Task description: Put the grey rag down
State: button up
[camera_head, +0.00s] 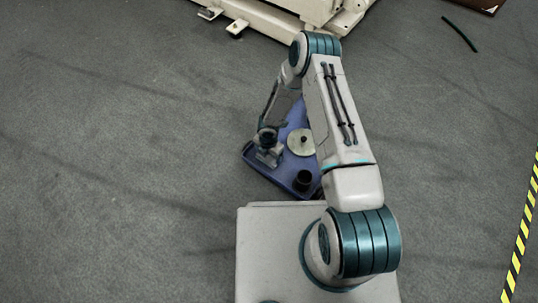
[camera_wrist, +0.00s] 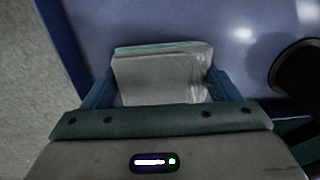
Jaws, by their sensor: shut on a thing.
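My gripper (camera_wrist: 160,92) is shut on the grey rag (camera_wrist: 163,75), a folded light-grey block with a greenish upper edge, held between the two blue fingers in the wrist view. In the head view my gripper (camera_head: 268,157) points down over the left part of a blue tray-like surface (camera_head: 293,120). The blue surface (camera_wrist: 195,20) also lies behind the rag in the wrist view, near its left edge. I cannot tell whether the rag touches it.
A pale round disc (camera_head: 301,142) with a dark knob and a black cylinder (camera_head: 303,180) stand on the blue surface, right of my gripper. A dark round object (camera_wrist: 298,75) shows at the right in the wrist view. Cream machinery (camera_head: 275,15) stands behind; grey floor (camera_head: 120,150) is open leftward.

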jog(key=shift+f, duration=0.2)
jog(key=o, duration=1)
jog(key=shift+c, duration=0.2)
jog(key=shift+r, duration=0.1)
jog(key=d+r+m+t+h+p, duration=0.15)
jog(key=d+r+m, duration=0.45)
jog(key=r, duration=1.3)
jog(key=d+r+m+g+h+p, duration=0.1)
jog(key=d+r+m+h+p, duration=0.35)
jog(key=r, duration=1.45)
jog(key=s+d+r+m+y, duration=0.1)
jog(key=s+r+m+y, duration=0.2)
jog(key=s+r+m, duration=0.6)
jog(key=s+d+r+m+y+b, duration=0.1)
jog(key=s+d+r+m+y, duration=0.1)
jog(key=s+r+m, duration=0.6)
jog(key=shift+s+r+m+t+y, duration=0.4)
jog(key=shift+s+m+y, duration=0.1)
jog(key=shift+s, duration=0.4)
